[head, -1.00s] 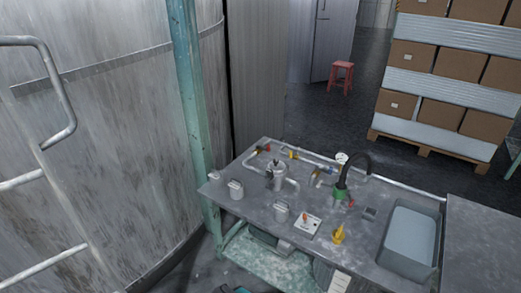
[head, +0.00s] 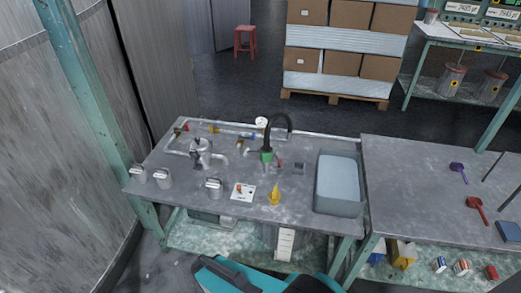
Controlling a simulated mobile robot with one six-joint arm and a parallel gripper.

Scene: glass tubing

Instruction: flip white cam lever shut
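The glass tubing run (head: 230,129) lies along the back of a grey workbench (head: 270,225), with small red, yellow and blue fittings on it. A grey metal pump-like body (head: 202,153) stands at its left end, with a bent pipe beside it. A round white-faced gauge (head: 261,122) stands at the back. I cannot make out a white cam lever; the fittings are too small to tell apart. My gripper's fingers are not in view; only a teal and black part of my arm shows at the bottom edge.
Grey canisters (head: 214,188), a white switch plate (head: 243,191), a yellow piece (head: 274,195) and a black-necked green tap (head: 267,155) stand on the bench. A sink basin (head: 338,182) is at its right. A second table (head: 415,185) adjoins it. A teal post (head: 85,95) rises at left.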

